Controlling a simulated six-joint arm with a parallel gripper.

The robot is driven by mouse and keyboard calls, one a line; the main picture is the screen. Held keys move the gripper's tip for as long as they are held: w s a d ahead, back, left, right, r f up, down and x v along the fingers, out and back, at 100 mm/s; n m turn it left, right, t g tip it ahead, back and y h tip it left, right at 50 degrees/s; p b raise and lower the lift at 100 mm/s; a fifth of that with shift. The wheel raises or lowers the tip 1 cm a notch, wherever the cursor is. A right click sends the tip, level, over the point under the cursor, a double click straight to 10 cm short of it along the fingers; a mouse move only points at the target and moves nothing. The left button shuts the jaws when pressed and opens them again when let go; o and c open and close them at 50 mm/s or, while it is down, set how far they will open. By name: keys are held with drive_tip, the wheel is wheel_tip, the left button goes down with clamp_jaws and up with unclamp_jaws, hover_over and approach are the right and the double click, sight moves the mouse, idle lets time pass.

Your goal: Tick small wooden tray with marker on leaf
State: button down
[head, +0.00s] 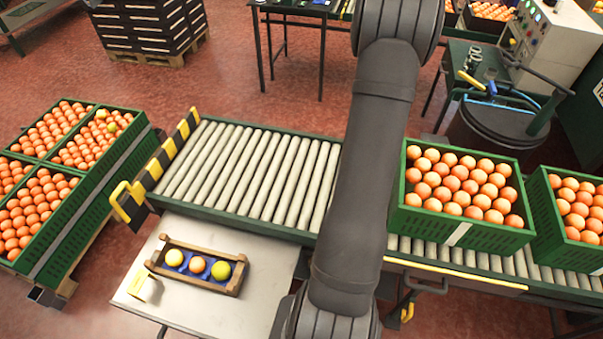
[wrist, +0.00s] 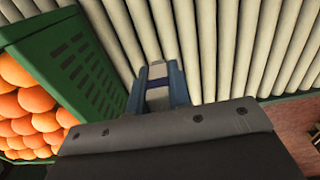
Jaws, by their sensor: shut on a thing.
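The small wooden tray (head: 236,288) lies on the pale metal table at the lower left of the head view. It has a blue lining and holds two yellow-green fruits and one orange between them. A small pale and yellow leaf (head: 146,288) lies left of the tray. In the wrist view my gripper (wrist: 158,88) is over the conveyor rollers, its blue-grey fingers shut on a small pale thing with a dark blue band (wrist: 156,85). It appears to be the marker, mostly hidden. My arm hides my gripper in the head view.
A green crate of oranges (head: 465,235) stands on the conveyor right of my arm; its side shows close by in the wrist view (wrist: 75,60). Another crate (head: 540,215) is further right. The left rollers (head: 250,170) are bare. Stacked orange crates (head: 95,190) stand at left.

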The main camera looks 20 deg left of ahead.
drive_tip(key=a+f+n, duration=0.1)
drive_tip(key=a+n, duration=0.2)
drive_tip(key=a, duration=1.2)
drive_tip(key=n, duration=0.9)
hover_over(160, 247)
wheel_tip(160, 247, down, 6)
drive_tip(key=shift+s+f, duration=0.2)
drive_tip(key=shift+f, duration=2.7)
drive_tip(key=shift+f, duration=0.6)
drive_tip(key=shift+w+d, duration=0.1)
drive_tip(key=shift+w, duration=0.75)
drive_tip(key=shift+s+r, duration=0.15)
drive_tip(key=shift+s, duration=0.45)
